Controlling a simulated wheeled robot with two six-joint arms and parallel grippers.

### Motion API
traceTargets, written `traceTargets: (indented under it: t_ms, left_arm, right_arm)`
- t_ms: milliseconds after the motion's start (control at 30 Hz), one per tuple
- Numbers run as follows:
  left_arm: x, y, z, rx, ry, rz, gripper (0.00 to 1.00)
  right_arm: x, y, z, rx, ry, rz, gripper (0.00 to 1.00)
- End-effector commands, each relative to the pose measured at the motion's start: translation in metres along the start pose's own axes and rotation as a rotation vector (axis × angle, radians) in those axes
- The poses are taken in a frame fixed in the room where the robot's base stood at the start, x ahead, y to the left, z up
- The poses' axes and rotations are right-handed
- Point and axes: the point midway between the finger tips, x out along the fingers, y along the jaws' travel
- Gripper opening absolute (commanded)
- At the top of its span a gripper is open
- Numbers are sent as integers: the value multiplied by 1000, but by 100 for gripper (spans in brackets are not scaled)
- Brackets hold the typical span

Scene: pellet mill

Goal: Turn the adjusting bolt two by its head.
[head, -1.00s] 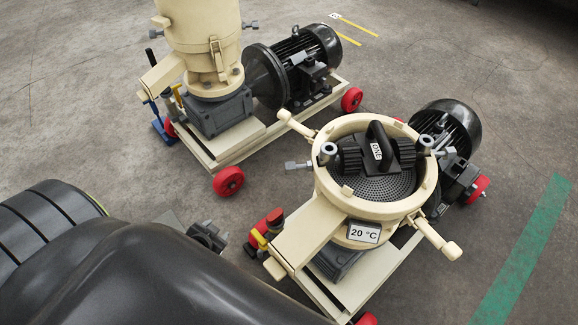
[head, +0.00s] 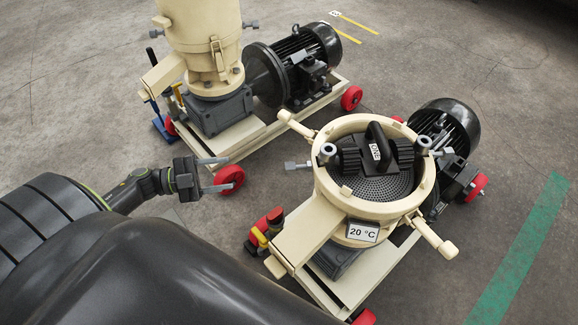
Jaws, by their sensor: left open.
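The open pellet mill (head: 328,200) shows a round cream housing with a perforated die and black rollers inside. One grey adjusting bolt (head: 297,165) sticks out from its left rim, head outward. Another grey bolt (head: 443,152) sticks out on the right rim. I cannot tell from any marking which is bolt two. My left gripper (head: 230,173) is open and empty, to the left of the left bolt and clearly apart from it. Its fingers point right, and in the picture they overlap the red wheel of the rear machine. My right gripper is not in view.
A second mill (head: 200,30) with a black motor (head: 308,60) stands behind. Bare floor lies between my gripper and the mill.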

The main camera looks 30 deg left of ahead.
Motion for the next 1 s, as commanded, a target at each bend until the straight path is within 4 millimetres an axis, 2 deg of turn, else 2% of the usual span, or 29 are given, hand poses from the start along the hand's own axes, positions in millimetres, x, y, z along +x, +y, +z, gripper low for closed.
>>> traceTargets:
  t_ms: [133,267,800,1000]
  left_arm:
    - [0,1,-7,7,35,37,51]
    - [13,1,-9,8,40,37,51]
    - [127,4,-13,7,39,33,51]
    - [158,6,-13,7,37,34,51]
  right_arm:
    - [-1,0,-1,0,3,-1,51]
    - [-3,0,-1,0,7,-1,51]
    - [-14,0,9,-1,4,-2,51]
    - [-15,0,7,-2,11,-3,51]
